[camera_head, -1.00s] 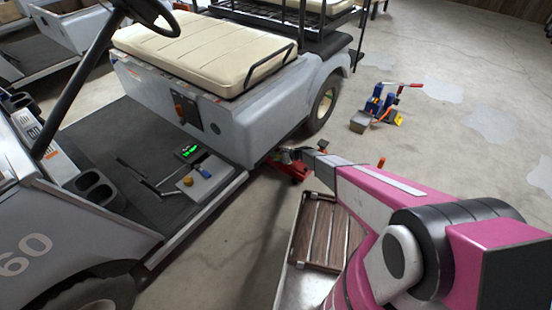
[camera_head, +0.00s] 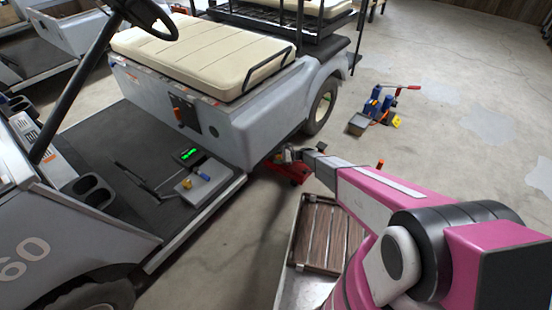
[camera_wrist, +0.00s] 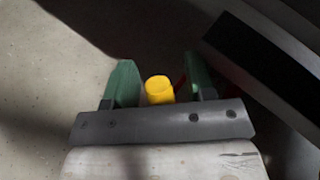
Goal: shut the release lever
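A red floor jack (camera_head: 295,170) sits low on the floor beside the cart, near its rear wheel, and is partly hidden by my arm. My gripper (camera_wrist: 160,82) is close to it, with two green fingers apart. A yellow cylindrical end (camera_wrist: 159,89) lies between the fingers in the wrist view, with narrow gaps at its sides. I cannot tell whether it is the release lever. A small red part (camera_wrist: 181,88) shows beside the right finger. In the head view the fingertips are too small to make out.
The grey cart (camera_head: 258,118) with a cream seat (camera_head: 205,50) stands at left. A blue and red device (camera_head: 378,104) stands on the floor behind. A slatted wooden panel (camera_head: 322,235) lies in a tray below my arm.

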